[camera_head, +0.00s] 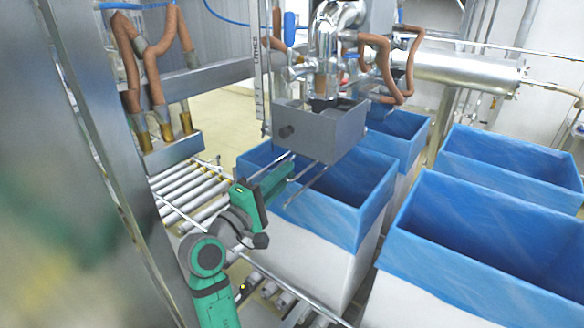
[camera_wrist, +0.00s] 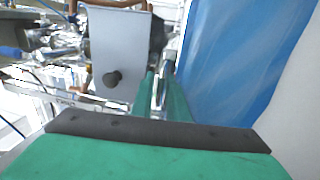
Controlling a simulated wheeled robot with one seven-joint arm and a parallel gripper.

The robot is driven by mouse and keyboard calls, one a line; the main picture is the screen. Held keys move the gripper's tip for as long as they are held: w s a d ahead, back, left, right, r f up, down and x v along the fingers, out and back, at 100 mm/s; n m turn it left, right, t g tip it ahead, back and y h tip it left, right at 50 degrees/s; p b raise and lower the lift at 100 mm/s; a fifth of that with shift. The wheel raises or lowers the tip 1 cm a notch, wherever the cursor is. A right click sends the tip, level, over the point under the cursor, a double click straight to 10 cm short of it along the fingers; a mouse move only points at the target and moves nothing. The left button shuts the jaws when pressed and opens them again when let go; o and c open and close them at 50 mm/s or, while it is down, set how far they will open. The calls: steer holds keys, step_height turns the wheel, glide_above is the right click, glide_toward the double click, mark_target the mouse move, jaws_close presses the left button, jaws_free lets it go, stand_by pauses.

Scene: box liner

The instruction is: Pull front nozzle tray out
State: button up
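The front nozzle tray (camera_head: 318,131) is a grey metal box under the nozzle pipework, above the front blue-lined box. A dark round knob (camera_head: 287,131) sits on its near face. In the wrist view the tray (camera_wrist: 135,48) is at the upper middle, with its knob (camera_wrist: 112,79) left of the fingers. My gripper (camera_head: 285,172) has green fingers and is below the knob, apart from it, over the box's rim. In the wrist view the gripper (camera_wrist: 160,85) shows a narrow gap between its fingers, with bright metal visible through it. It holds nothing that I can see.
Two thin metal rods (camera_head: 306,184) stick out below the tray, close to my fingers. The blue-lined box (camera_head: 345,221) stands beneath, with other lined boxes (camera_head: 490,225) to the right. A roller conveyor (camera_head: 185,190) and brown hoses (camera_head: 155,55) are at the left.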

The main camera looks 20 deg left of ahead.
mark_target(307, 158)
steer(key=x, duration=0.2)
steer(key=shift+w+a, duration=0.1)
steer(key=shift+w, duration=0.25)
steer(key=shift+w+d+r, duration=0.1)
steer(key=shift+w+d, duration=0.15)
steer(key=shift+d, duration=0.25)
steer(key=shift+s+a, duration=0.1)
steer(key=shift+a, duration=0.05)
jaws_close()
steer(key=shift+a, duration=0.35)
stand_by(0.4)
